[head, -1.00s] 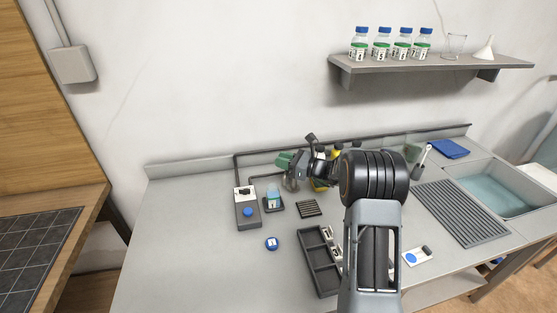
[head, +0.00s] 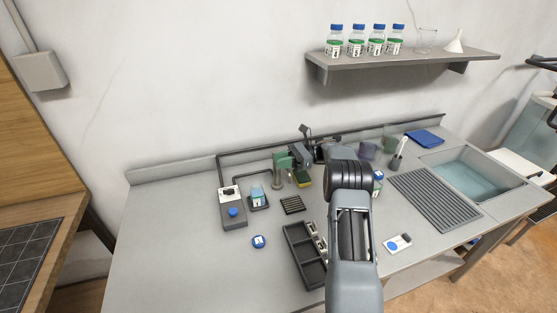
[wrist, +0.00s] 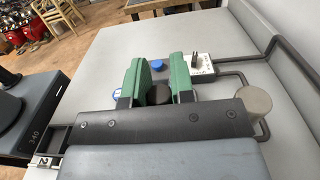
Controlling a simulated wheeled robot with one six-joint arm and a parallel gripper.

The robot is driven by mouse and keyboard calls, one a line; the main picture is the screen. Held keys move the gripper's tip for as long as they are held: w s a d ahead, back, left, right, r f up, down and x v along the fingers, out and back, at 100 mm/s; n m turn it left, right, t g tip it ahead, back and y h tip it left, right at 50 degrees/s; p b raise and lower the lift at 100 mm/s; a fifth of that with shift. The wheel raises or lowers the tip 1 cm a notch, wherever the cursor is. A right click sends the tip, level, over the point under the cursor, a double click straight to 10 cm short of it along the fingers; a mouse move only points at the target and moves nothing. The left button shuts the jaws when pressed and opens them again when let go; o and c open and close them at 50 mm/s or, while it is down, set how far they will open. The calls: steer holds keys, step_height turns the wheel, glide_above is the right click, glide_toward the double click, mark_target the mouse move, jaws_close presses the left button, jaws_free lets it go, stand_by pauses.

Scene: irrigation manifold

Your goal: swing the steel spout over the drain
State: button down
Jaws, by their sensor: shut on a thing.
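My gripper (head: 291,158) is at the back of the counter in the head view. In the wrist view its green jaws (wrist: 162,75) are closed about a dark round-ended piece (wrist: 159,94); I cannot tell whether this is the spout's end. A grey upright post (head: 277,177) stands just below the jaws in the head view, and a grey round-topped post shows right of them in the wrist view (wrist: 253,101). The steel spout cannot be made out clearly. A small dark slatted grate (head: 292,204), perhaps the drain, lies in front of the gripper.
A control box with a blue knob (head: 233,211) and a blue-liquid bottle (head: 257,195) stand left. A ribbed draining area (head: 434,200) and sink (head: 470,175) are right. The left counter is clear.

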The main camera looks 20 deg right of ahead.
steer(key=shift+d, duration=0.1)
stand_by(0.4)
steer(key=c, duration=1)
jaws_free()
steer(key=shift+o, duration=0.2)
steer(key=shift+r, duration=0.1)
steer(key=s+a+r+p, duration=0.1)
steer(key=s+r+p, duration=0.1)
steer(key=s+r, duration=1.1)
steer(key=shift+s+a, duration=0.25)
steer(key=shift+s, duration=0.25)
